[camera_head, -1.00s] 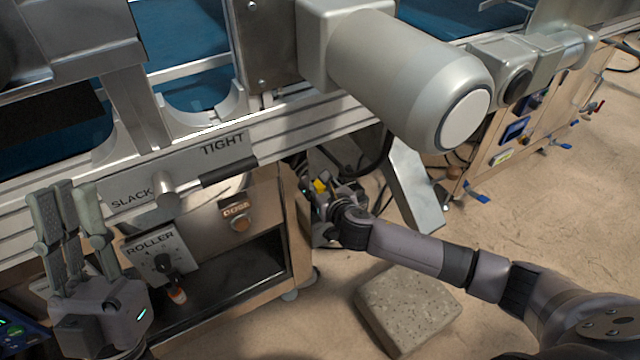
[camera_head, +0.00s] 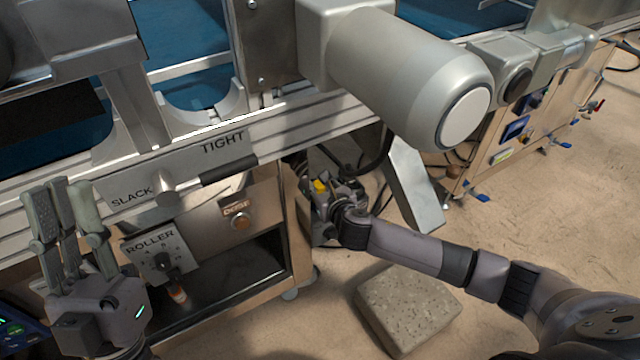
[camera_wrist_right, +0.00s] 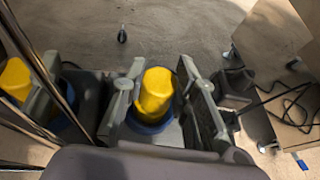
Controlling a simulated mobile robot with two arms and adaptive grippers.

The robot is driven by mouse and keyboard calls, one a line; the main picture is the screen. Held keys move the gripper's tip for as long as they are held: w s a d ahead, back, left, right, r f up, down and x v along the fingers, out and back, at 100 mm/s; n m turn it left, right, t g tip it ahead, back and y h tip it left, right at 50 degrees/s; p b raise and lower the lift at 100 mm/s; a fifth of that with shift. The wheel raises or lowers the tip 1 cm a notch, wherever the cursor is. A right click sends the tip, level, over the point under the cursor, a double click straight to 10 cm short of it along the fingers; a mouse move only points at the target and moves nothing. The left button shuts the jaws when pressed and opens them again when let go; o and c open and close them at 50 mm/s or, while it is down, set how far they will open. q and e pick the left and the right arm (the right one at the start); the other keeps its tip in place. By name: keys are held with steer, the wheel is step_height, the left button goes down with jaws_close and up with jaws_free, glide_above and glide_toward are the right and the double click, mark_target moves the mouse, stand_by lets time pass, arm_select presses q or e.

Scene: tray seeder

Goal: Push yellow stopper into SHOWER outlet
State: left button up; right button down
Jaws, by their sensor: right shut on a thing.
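The yellow stopper (camera_head: 320,186) sits between the fingers of my right gripper (camera_head: 322,188), low beside the machine's cabinet. In the right wrist view the yellow stopper (camera_wrist_right: 154,95) has a blue part beneath it, and the fingers of my right gripper (camera_wrist_right: 164,85) are shut on it from both sides. I cannot make out the SHOWER outlet or its label in either view. My left gripper (camera_head: 62,210) is raised at the left in front of the machine, with its fingers apart and nothing between them.
The cabinet has a ROLLER knob panel (camera_head: 160,255) and a DOSE button (camera_head: 240,220). A SLACK/TIGHT lever (camera_head: 228,172) is above. A motor housing (camera_head: 415,85) overhangs. A speckled block (camera_head: 405,305) lies on the floor. Shiny metal reflects the stopper in the wrist view.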

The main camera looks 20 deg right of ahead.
steer(key=shift+f, duration=0.2)
steer(key=c, duration=1.6)
jaws_free()
steer(key=o, duration=0.4)
step_height(320, 180, up, 10)
steer(key=shift+s, duration=0.1)
